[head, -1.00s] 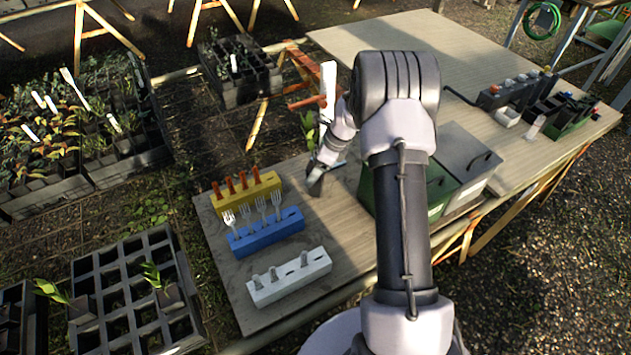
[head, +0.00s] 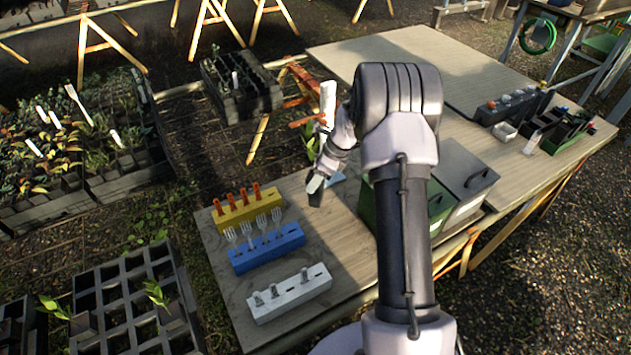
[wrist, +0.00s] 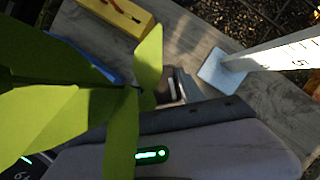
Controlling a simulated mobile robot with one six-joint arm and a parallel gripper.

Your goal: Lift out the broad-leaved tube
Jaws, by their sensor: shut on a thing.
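Broad green leaves (wrist: 50,120) fill the left of the wrist view, close to the camera, and hide much of what lies behind them. My gripper (head: 317,188) is over the wooden table in the head view, just right of the rack blocks. It is shut on the broad-leaved tube, whose body is mostly hidden. Green leaves (head: 309,138) also show beside my wrist in the head view. Other leafy tubes (head: 157,296) stand in the black cell tray (head: 125,275) at the lower left.
A yellow block (head: 244,208), a blue block (head: 266,248) with forks and a white block (head: 290,295) stand on the table. A white upright scale (head: 327,102) rises behind my gripper. Green and grey boxes (head: 462,175) are to the right.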

